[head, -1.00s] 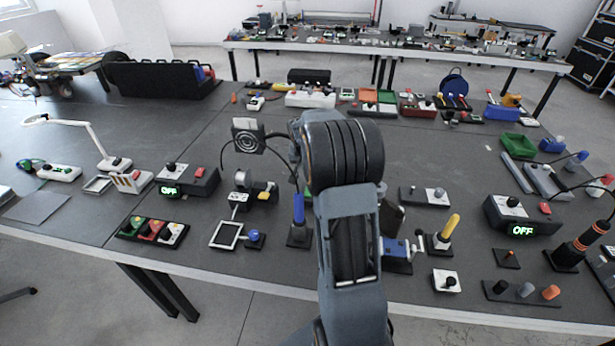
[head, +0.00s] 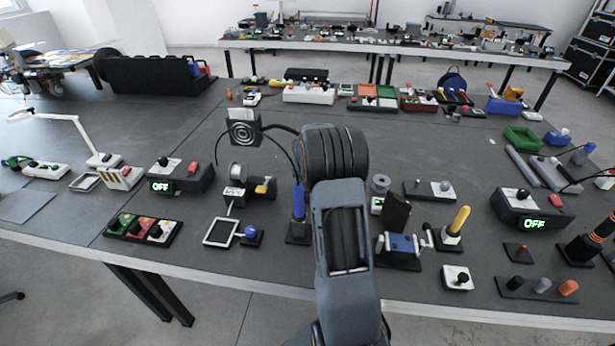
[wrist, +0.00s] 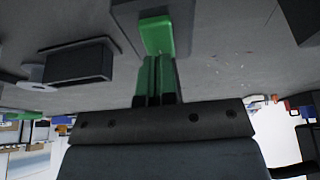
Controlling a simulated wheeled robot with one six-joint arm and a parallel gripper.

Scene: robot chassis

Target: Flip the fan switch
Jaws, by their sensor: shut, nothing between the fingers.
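The fan (head: 244,133) is a dark square with a round ringed grille, raised over the table in the head view with a dark cable curving from it. My gripper (wrist: 157,62) shows in the wrist view with green fingers together and nothing between them. Just beyond the fingertips is a green block (wrist: 157,36) on a grey base (wrist: 125,15); it may be a switch, and I cannot tell whether the tips touch it. In the head view my arm hides the gripper and the spot in front of it. I cannot tell for sure which control is the fan's.
A blue lever (head: 298,201) stands close left of my arm. A blue device (head: 403,244) and yellow-handled lever (head: 457,224) are right of it. Boxes reading OFF stand left (head: 180,176) and right (head: 530,208). A dark box (wrist: 80,63) is beside the gripper in the wrist view.

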